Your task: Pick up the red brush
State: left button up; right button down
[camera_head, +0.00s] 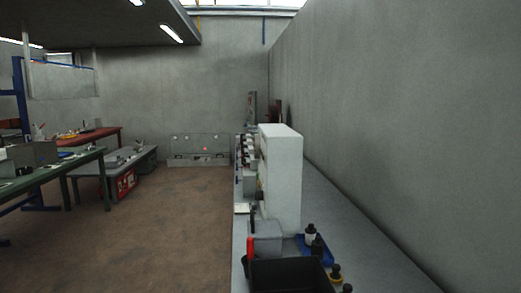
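A small upright red object (250,248) shows at the near left edge of the long bench, beside a grey box and a black bin. It may be the red brush or its handle, but it is too small to tell. Neither of my grippers is in view.
The long grey bench (350,240) runs along the right wall. Open brown floor (165,235) lies left; green-framed tables (60,165) stand further left.

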aim_at(250, 240)
jog(key=j, duration=0.45)
jog(key=i+j+z, duration=0.15)
jog(key=j, duration=0.3)
jog(key=i+j+z, duration=0.15)
jog(key=j, duration=0.3)
jog(key=i+j+z, duration=0.1)
jog(key=j, duration=0.35)
jog(key=i+j+z, duration=0.2)
jog(key=i+j, duration=0.15)
jog(key=j, duration=0.2)
jog(key=i+j+z, duration=0.15)
jog(key=j, duration=0.15)
jog(key=i+j+z, duration=0.2)
jog(key=i+j, duration=0.6)
jog(key=z, duration=1.2)
jog(key=i+j, duration=0.05)
jog(key=j, duration=0.05)
